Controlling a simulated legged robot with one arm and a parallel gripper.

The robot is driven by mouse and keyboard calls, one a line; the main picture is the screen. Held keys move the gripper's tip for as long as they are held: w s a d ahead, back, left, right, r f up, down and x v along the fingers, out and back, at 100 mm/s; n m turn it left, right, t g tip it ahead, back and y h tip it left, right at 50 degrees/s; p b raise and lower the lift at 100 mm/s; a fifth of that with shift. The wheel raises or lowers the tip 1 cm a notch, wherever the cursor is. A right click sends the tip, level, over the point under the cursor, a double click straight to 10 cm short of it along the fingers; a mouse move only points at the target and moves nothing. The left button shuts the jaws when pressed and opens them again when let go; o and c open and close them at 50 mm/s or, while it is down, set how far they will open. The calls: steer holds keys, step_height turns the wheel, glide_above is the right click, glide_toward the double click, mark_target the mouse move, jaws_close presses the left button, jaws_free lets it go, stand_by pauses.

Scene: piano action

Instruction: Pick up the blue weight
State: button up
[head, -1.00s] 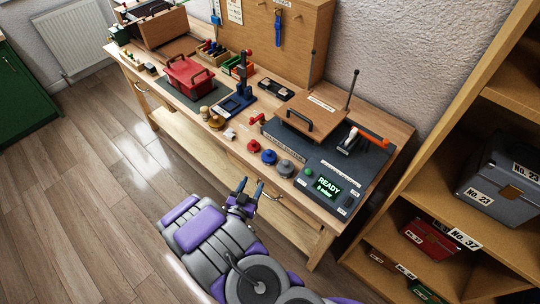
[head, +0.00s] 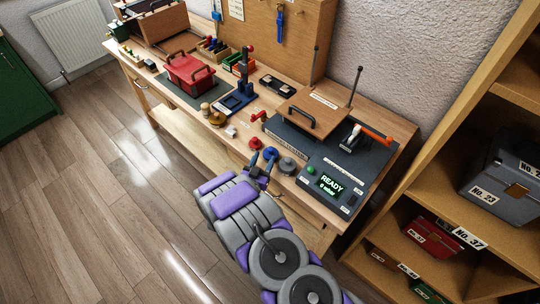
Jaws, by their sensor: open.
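The blue weight (head: 271,153) is a small round piece near the front edge of the workbench, between a red weight (head: 255,144) and a grey weight (head: 287,165). My gripper (head: 263,158) is open, with two blue-tipped fingers pointing up the picture at the bench edge. Its fingertips overlap the blue weight in the head view and partly hide it. I cannot tell whether they touch it or are still above or in front of it.
A dark tester panel (head: 346,166) with a lit READY screen stands to the right. A red box (head: 190,75), a blue stand (head: 243,88) and brass pieces (head: 217,119) are to the left. A wooden shelf (head: 450,205) rises at the right.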

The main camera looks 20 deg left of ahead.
mark_target(270, 152)
steer(key=shift+w, duration=0.25)
steer(key=w, duration=0.2)
steer(key=w+d+b, duration=0.1)
steer(key=w, duration=0.1)
steer(key=shift+w+d+r, duration=0.1)
steer(key=shift+r, duration=0.1)
steer(key=shift+w+r, duration=0.1)
steer(key=shift+w, duration=0.35)
steer(key=shift+a, duration=0.25)
steer(key=shift+c, duration=1.2)
steer(key=shift+d, duration=0.15)
jaws_close()
